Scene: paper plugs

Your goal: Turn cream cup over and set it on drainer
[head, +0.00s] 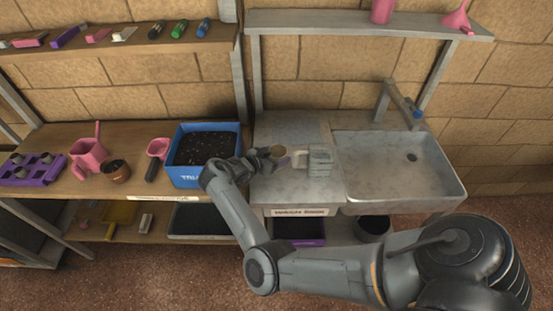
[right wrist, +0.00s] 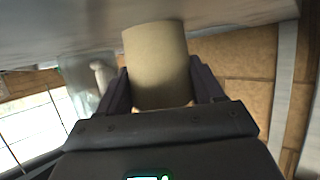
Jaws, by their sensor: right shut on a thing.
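The cream cup (head: 278,152) is between the fingers of my right gripper (head: 263,162), over the left part of the metal sink counter. In the right wrist view the cup (right wrist: 157,62) fills the gap between the two dark fingers, which are shut on its sides. Which way its mouth faces is hard to tell. A pale grey ribbed block that looks like the drainer (head: 320,160) stands on the counter just right of the cup, apart from it. My left gripper is not in view.
A blue soil tub (head: 181,177) is close on the left. A shelf (head: 365,24) hangs above. The counter behind the cup is clear.

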